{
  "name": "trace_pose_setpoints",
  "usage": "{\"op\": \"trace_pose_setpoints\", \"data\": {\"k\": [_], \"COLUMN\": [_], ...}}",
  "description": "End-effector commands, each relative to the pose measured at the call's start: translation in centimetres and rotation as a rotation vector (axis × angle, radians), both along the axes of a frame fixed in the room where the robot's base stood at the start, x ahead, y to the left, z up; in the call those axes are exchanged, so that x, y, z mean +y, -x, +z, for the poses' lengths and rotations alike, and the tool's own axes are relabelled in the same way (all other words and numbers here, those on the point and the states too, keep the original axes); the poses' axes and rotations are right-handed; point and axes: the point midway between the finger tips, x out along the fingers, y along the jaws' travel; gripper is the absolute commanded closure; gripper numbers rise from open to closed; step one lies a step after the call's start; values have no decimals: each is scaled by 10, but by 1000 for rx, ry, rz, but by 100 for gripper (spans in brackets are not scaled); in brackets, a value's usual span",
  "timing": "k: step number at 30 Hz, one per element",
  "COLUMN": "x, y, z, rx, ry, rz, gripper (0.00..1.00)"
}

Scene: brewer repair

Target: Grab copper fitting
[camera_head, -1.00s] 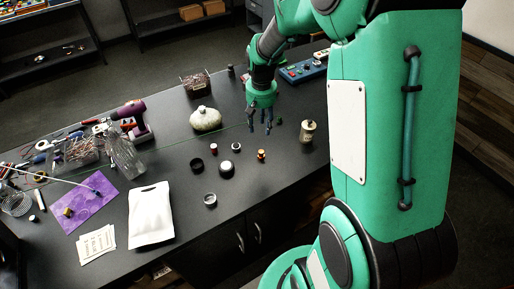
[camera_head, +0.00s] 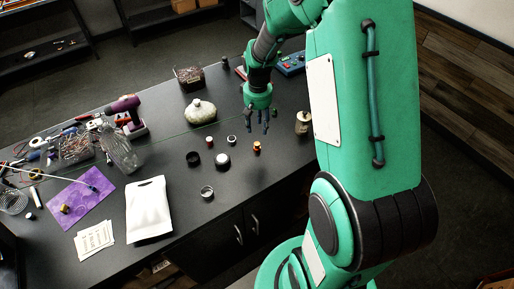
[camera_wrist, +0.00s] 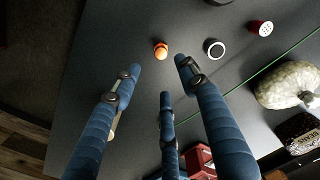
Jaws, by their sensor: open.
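The copper fitting (camera_head: 257,147) is a small orange-brown piece standing on the black table. It also shows in the wrist view (camera_wrist: 161,50), just beyond my fingertips. My gripper (camera_head: 257,131) is above the table, near the fitting and apart from it. In the wrist view my gripper (camera_wrist: 160,72) has its blue fingers spread, with nothing between them. The fitting lies roughly in line with the gap between the two outer fingers. Its lower part is hard to make out at this size.
A small ring (camera_head: 232,139), a red-sided cap (camera_head: 209,142) and a white-topped round part (camera_head: 222,161) stand left of the fitting. A canister (camera_head: 303,123) is to its right. A pale pumpkin-shaped object (camera_head: 200,111) is behind. The table (camera_head: 255,178) is clear in front.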

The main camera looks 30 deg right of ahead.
Motion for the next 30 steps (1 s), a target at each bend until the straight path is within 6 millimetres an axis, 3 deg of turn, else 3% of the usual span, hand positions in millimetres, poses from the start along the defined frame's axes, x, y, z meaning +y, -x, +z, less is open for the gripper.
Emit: {"op": "trace_pose_setpoints", "data": {"k": [9,25,30], "x": [0,0,2], "y": [0,0,0], "z": [-44,-53,-65], "rx": [0,0,0], "ry": [0,0,0], "rz": [0,0,0], "gripper": [57,57,57]}}
